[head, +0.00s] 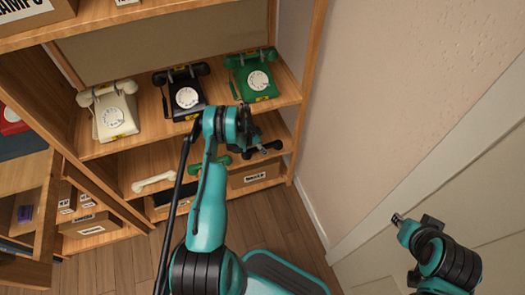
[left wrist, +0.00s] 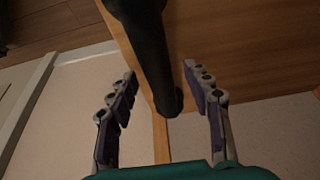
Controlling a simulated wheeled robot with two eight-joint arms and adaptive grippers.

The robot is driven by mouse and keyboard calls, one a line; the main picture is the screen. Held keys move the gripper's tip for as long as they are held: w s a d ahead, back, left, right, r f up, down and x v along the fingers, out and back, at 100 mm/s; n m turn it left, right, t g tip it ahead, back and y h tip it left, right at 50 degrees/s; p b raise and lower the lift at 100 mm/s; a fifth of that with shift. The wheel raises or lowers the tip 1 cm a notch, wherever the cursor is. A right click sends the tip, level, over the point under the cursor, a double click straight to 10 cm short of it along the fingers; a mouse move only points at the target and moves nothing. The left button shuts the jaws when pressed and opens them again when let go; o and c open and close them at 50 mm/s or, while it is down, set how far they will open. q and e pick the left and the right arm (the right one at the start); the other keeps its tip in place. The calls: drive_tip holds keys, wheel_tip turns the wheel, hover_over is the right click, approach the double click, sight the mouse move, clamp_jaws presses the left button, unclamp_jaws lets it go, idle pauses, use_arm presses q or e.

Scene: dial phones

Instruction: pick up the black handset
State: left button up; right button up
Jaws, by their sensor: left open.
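The black handset (head: 270,147) lies on the lower shelf at its right end, partly hidden by my left gripper (head: 262,149) in the head view. In the left wrist view the handset (left wrist: 148,50) is a dark bar running from the top edge down between the two fingers. My left gripper (left wrist: 168,85) is open, with one finger on each side of the handset and gaps showing on both sides. My right gripper (head: 397,219) is out at the right by the pale wall panel, away from the shelves; its jaw state is unclear.
White (head: 153,181) and green (head: 207,168) handsets lie left on the same shelf. Cream (head: 115,112), black (head: 186,94) and green (head: 257,78) dial phones stand on the shelf above. A cardboard box (head: 255,174) sits below. A wall (head: 370,80) closes the right side.

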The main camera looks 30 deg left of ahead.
use_arm(q)
drive_tip(key=shift+w+f, duration=0.15)
drive_tip(key=shift+f, duration=0.35)
drive_tip(key=shift+d, duration=0.1)
clamp_jaws()
drive_tip(key=shift+r, duration=0.1)
